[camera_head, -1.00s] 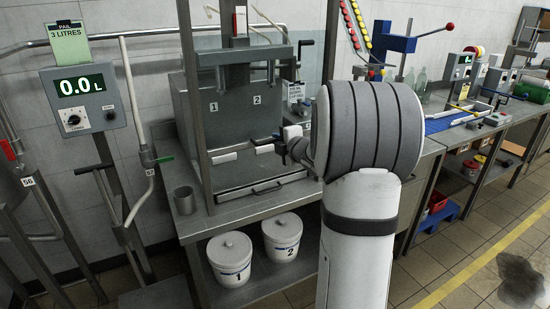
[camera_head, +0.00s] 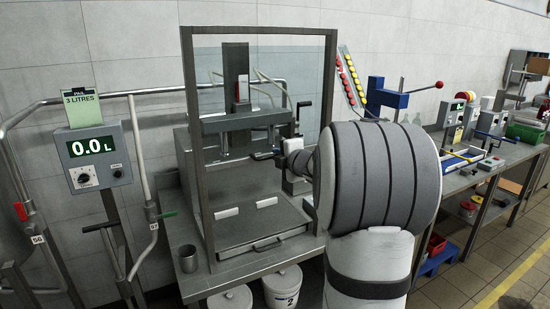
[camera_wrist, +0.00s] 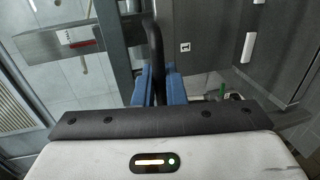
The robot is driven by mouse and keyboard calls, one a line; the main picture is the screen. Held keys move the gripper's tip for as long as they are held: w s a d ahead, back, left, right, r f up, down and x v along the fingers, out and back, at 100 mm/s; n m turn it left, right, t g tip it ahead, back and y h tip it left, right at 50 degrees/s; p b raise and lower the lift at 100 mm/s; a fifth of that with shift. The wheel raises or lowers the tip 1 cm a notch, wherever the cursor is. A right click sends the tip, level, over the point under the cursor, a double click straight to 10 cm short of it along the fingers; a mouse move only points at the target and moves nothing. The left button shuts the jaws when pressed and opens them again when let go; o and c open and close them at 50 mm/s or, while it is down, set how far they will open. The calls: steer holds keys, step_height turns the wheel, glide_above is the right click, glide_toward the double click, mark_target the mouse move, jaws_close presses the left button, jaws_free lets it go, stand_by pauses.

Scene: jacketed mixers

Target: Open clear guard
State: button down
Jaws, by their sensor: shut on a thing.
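The clear guard (camera_head: 215,75) is a see-through pane in the grey upright frame of the bench machine, and its pale upper edge shows high in the frame in the head view. My gripper (camera_head: 267,155) is in front of the frame opening, above two white blocks (camera_head: 228,212). In the wrist view, the blue finger pads of my gripper (camera_wrist: 157,84) are shut around a black bar handle (camera_wrist: 156,42). The handle's ends and the lower edge of the guard are hard to make out.
A pail station with a 0.0 L display (camera_head: 95,148) and bent pipes stands at left. A metal cup (camera_head: 187,258) sits on the bench. White pails (camera_head: 284,287) stand below. A blue lever press (camera_head: 385,97) and more benches are at right.

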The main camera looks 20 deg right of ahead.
steer(key=shift+d, duration=0.2)
steer(key=c, duration=1.7)
jaws_free()
steer(key=shift+d, duration=0.15)
steer(key=shift+o, duration=0.3)
steer(key=shift+a, duration=0.2)
steer(key=b+v, duration=0.1)
steer(key=v, duration=0.6)
steer(key=shift+s, duration=0.45)
steer(key=shift+r, duration=0.1)
